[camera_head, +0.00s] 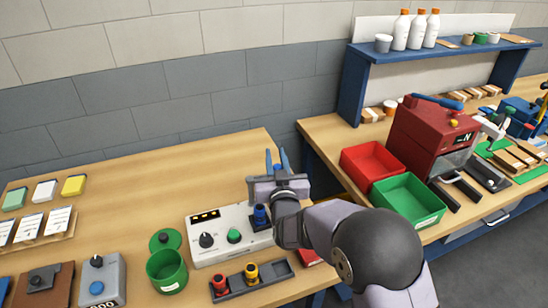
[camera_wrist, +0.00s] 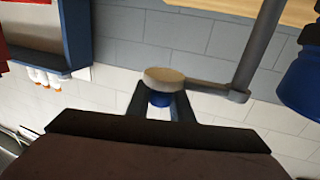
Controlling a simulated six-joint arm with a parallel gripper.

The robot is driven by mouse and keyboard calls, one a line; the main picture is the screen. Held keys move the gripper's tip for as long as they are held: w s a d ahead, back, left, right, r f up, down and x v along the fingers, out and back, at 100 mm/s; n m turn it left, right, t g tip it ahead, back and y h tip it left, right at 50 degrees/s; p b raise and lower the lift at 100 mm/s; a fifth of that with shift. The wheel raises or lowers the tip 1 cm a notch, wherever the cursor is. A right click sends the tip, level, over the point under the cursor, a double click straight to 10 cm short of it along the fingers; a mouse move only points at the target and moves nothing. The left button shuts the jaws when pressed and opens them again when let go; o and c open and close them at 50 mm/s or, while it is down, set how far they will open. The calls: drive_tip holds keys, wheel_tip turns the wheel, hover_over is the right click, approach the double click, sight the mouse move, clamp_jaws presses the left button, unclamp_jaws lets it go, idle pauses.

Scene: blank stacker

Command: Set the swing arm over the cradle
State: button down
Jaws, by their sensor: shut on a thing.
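The swing arm (camera_wrist: 205,88) shows in the wrist view as a grey bar from a thin post, with a round disc (camera_wrist: 164,78) at its end and a blue knob (camera_wrist: 159,99) on the disc. My gripper (camera_wrist: 160,103) has its fingers on either side of this knob and is shut on it. In the head view my gripper (camera_head: 277,158) is above the right end of the white control box (camera_head: 206,225), and hides the swing arm. A blue cylinder (camera_head: 261,213) stands at that end; a blue part (camera_wrist: 303,82) shows right in the wrist view. I cannot pick out the cradle.
A dark tray (camera_head: 236,290) with red and yellow plugs lies in front of the box. A green cup (camera_head: 167,272) stands to its left. Red (camera_head: 374,166) and green (camera_head: 409,200) bins and a red machine (camera_head: 429,140) are to the right. The table behind the box is clear.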

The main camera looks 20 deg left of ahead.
drive_tip(key=m+h, duration=0.1)
drive_tip(key=s+d+m+t+h, duration=0.1)
drive_tip(key=h, duration=0.1)
drive_tip(key=d+m+t+h, duration=0.1)
drive_tip(key=h, duration=0.1)
drive_tip(key=shift+s+r+m, duration=0.1)
drive_tip(key=shift+s+m, duration=0.2)
drive_tip(key=shift+s, duration=0.1)
drive_tip(key=s+d+m+g+h, duration=0.1)
drive_tip(key=s+m+h, duration=0.2)
drive_tip(key=m+h, duration=0.2)
drive_tip(key=s+d+m+g+h+b, duration=0.1)
drive_tip(key=s+m+h, duration=0.3)
drive_tip(key=h, duration=0.6)
drive_tip(key=shift+d+m+g+h, duration=0.3)
drive_tip(key=shift+d+m+g, duration=0.25)
drive_tip(key=shift+m+g, duration=0.15)
drive_tip(key=shift+s, duration=0.1)
drive_tip(key=c, duration=1.6)
unclamp_jaws()
drive_tip(key=shift+o, duration=0.2)
drive_tip(key=shift+r, duration=0.1)
